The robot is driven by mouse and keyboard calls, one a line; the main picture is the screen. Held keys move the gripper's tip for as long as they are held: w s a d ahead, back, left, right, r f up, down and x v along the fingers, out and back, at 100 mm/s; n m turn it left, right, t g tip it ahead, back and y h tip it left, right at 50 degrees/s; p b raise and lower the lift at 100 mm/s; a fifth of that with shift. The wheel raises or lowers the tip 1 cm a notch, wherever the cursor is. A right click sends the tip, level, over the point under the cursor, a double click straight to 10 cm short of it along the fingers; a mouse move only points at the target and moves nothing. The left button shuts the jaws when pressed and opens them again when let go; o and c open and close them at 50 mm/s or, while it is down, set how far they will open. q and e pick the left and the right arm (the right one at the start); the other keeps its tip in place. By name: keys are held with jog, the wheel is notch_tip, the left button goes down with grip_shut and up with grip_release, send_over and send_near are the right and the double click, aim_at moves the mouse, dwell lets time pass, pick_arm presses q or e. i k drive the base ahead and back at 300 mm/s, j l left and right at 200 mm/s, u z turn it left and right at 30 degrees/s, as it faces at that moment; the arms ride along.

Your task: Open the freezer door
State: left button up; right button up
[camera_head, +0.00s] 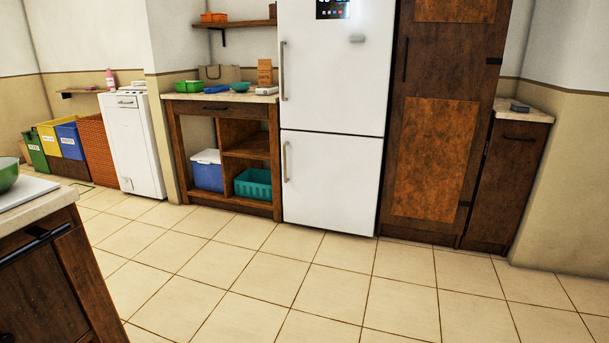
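A white two-door fridge-freezer (335,75) stands against the back wall, right of the picture's middle. Its lower door (335,185) is shut and has a vertical metal handle (286,162) at its left edge. Its upper door is also shut, with a longer vertical handle (283,72) on the left edge and a dark display (333,9) near the top. The picture does not label which door is the freezer. Neither of my grippers shows in the head view.
Tiled floor (260,285) lies clear before the fridge. A counter with dark wood front (45,285) juts in at lower left. An open wooden shelf unit (245,207) stands left of the fridge, a tall wooden cabinet (433,155) right of it. A narrow white appliance (138,150) stands farther left.

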aim_at(330, 180)
jog(key=i+u, duration=0.15)
jog(key=i, duration=0.5)
jog(key=i+u, duration=0.1)
jog(key=i, duration=0.6)
jog(key=i+u, duration=0.15)
jog(key=i, duration=0.5)
jog(key=i+l+u, duration=0.1)
jog(key=i, duration=0.55)
